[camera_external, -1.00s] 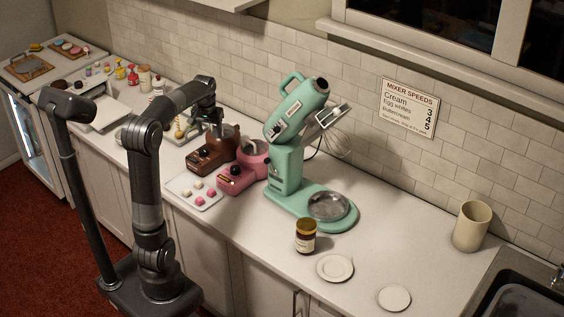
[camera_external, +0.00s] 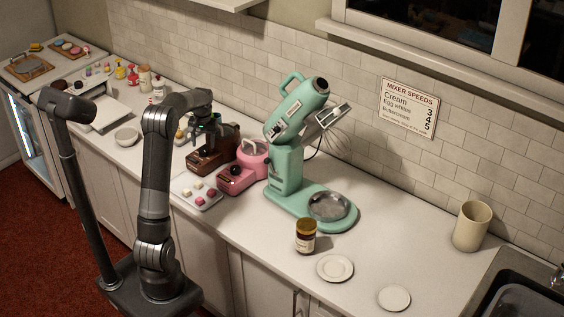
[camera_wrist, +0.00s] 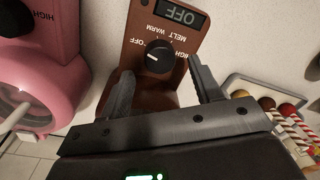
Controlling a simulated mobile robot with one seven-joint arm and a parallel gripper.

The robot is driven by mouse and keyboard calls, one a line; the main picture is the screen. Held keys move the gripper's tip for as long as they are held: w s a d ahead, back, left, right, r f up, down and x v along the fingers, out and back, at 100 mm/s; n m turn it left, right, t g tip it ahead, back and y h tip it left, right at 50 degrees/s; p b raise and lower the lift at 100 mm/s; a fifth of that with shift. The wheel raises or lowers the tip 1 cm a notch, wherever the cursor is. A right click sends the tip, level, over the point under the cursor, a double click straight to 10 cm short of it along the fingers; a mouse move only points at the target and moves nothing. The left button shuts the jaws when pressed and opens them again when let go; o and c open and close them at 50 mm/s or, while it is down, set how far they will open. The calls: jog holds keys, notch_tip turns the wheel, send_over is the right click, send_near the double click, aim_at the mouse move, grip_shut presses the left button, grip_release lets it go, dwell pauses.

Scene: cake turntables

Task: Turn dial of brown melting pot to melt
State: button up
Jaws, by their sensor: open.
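The brown melting pot (camera_external: 203,160) stands on the counter, left of the pink one. In the wrist view its brown front panel (camera_wrist: 133,53) shows a black dial (camera_wrist: 158,57) with a white mark. Labels OFF, WARM, MELT and HIGH surround the dial, appearing upside down. The display (camera_wrist: 180,13) reads OFF, and the dial's mark points to the left, roughly on the OFF side. My gripper (camera_wrist: 160,66) is open, with one finger on each side of the dial in the picture. I cannot tell whether the fingers touch it. The arm partly hides the pot in the external view.
The pink melting pot (camera_external: 236,178) is close beside the brown one, and also shows at left in the wrist view (camera_wrist: 70,85). A tray of sweets (camera_external: 184,190) lies in front. The mint mixer (camera_external: 288,165) stands to the right. Striped sticks (camera_wrist: 290,120) lie on a tray nearby.

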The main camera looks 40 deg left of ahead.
aim_at(203, 150)
jog(key=shift+a+f, duration=0.1)
jog(key=shift+f, duration=1.5)
jog(key=c, duration=1)
